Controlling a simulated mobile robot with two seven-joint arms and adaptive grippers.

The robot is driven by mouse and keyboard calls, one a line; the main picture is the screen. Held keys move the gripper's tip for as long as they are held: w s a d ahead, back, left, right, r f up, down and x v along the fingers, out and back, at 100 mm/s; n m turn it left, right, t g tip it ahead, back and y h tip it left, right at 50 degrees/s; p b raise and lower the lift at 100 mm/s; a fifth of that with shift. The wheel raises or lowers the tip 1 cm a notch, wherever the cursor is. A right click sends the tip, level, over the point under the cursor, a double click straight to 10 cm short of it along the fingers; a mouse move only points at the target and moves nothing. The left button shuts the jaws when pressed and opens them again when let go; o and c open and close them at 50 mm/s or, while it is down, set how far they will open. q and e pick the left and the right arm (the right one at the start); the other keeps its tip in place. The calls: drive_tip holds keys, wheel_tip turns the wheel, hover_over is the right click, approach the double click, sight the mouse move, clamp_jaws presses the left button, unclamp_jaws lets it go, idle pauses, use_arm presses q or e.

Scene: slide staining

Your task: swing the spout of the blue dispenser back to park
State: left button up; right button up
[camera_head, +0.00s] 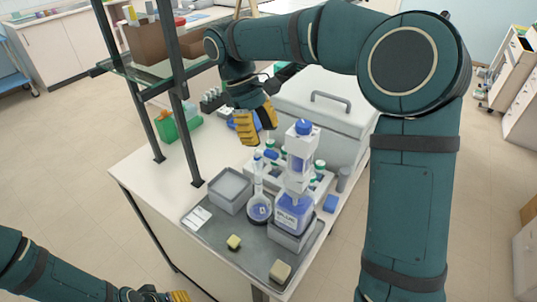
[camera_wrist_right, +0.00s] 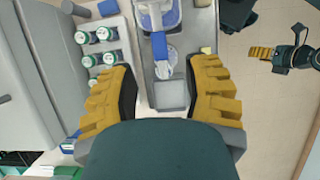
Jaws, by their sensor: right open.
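The blue dispenser (camera_head: 293,212) is a clear bottle of blue liquid with a tall white top and blue cap, upright on a grey block. Its blue spout (camera_head: 271,155) reaches left toward a round dish (camera_head: 259,208). In the right wrist view the blue spout (camera_wrist_right: 160,46) points from the bottle (camera_wrist_right: 158,14) over the dish (camera_wrist_right: 165,66). My right gripper (camera_head: 256,127) is open and empty, behind and left of the dispenser top, apart from the spout. My left gripper (camera_head: 170,296) is at the bottom edge, mostly cut off.
A grey square box (camera_head: 230,189), a yellow sponge (camera_head: 234,242) and a beige block (camera_head: 280,271) are on the grey tray (camera_head: 215,235). Green-capped bottles (camera_head: 319,166) stand behind the dispenser. A grey lidded case (camera_head: 325,108) and a shelf post (camera_head: 183,130) flank my right arm.

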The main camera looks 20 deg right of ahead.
sight(268, 151)
drive_tip(key=shift+b+x, duration=0.4)
drive_tip(key=shift+x, duration=2.4)
drive_tip(key=shift+o, duration=0.2)
clamp_jaws()
